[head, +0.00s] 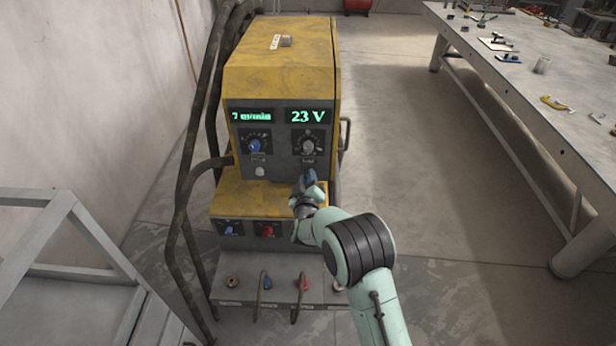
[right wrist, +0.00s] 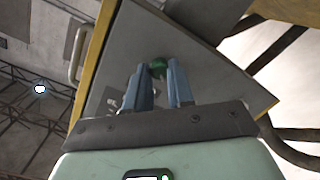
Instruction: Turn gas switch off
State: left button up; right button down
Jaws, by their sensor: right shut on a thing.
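The welding machine (head: 280,60) is a yellow and grey box with a front panel. My right gripper (head: 309,180) is at the lower right of that panel, below the right dial. In the right wrist view, my right gripper (right wrist: 159,82) has its two blue-grey fingers shut on a small green switch (right wrist: 157,65) on the grey panel. In the head view my gripper hides this switch. No label on it can be read, so I cannot tell its setting. My left gripper is not in view.
Lower are a red knob (head: 267,231) and cable sockets. Thick hoses (head: 185,200) run along the left. A workbench (head: 500,75) stands right, with clear floor between.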

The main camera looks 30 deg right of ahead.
jog(key=shift+n, duration=0.5)
jog(key=c, duration=1)
grip_release()
jog(key=b+v, duration=0.1)
jog(key=v, duration=1.2)
jog(key=shift+s+a+f, duration=0.1)
jog(key=shift+s+a, duration=0.05)
jog(key=shift+a, duration=0.1)
